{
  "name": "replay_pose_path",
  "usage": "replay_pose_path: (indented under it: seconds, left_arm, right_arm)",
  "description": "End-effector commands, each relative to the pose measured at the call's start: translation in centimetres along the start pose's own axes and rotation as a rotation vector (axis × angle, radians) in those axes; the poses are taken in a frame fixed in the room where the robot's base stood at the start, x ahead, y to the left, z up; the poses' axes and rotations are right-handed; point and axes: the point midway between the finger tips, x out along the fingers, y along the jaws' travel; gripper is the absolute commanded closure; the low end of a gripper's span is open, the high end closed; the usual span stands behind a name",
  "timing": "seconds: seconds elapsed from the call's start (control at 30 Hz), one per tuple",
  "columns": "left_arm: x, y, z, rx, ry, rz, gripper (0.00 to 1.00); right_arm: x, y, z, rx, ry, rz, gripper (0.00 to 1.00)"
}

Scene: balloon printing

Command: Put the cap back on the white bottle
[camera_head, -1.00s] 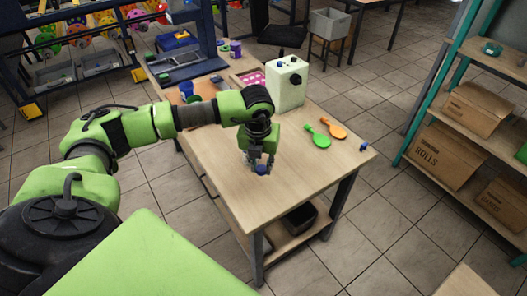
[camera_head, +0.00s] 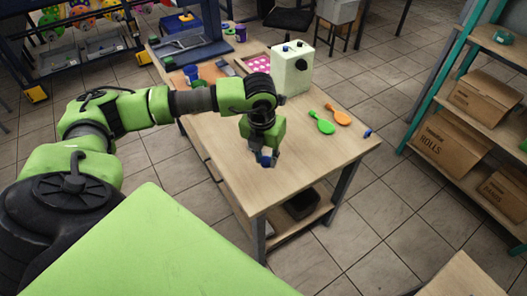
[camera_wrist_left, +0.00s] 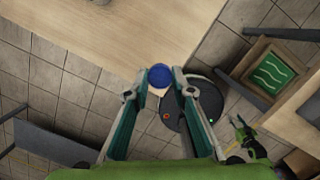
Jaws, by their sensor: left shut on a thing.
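My left gripper (camera_head: 266,160) is over the front part of the wooden table, fingers pointing down. It is shut on a small blue piece that looks like the cap (camera_head: 265,157). In the left wrist view the round blue cap (camera_wrist_left: 160,75) sits between the two fingertips (camera_wrist_left: 159,88). A small pale patch shows just below it there, but I cannot tell whether it is the white bottle. I cannot make out the white bottle clearly in either view. My right gripper is not in view.
The table (camera_head: 300,165) is clear around the gripper. A pale green box (camera_head: 291,68), a green paddle (camera_head: 322,123), an orange paddle (camera_head: 339,115) and a small blue object (camera_head: 367,133) lie toward the back and right. A shelf with cartons (camera_head: 445,139) stands at right.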

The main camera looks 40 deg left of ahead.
Motion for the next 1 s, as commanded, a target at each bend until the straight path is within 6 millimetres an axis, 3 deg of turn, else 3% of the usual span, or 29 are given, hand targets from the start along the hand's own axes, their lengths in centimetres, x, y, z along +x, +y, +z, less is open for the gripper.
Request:
replay_pose_path:
  seconds: [0.5, 1.0]
  left_arm:
    - [-4.0, -5.1, -3.3, 1.126, -0.003, -0.171, 0.83]
    - [-8.4, -8.2, -7.2, 2.308, -0.003, -0.346, 0.83]
  right_arm:
    - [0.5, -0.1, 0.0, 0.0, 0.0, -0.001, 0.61]
    - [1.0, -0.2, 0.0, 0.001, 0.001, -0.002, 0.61]
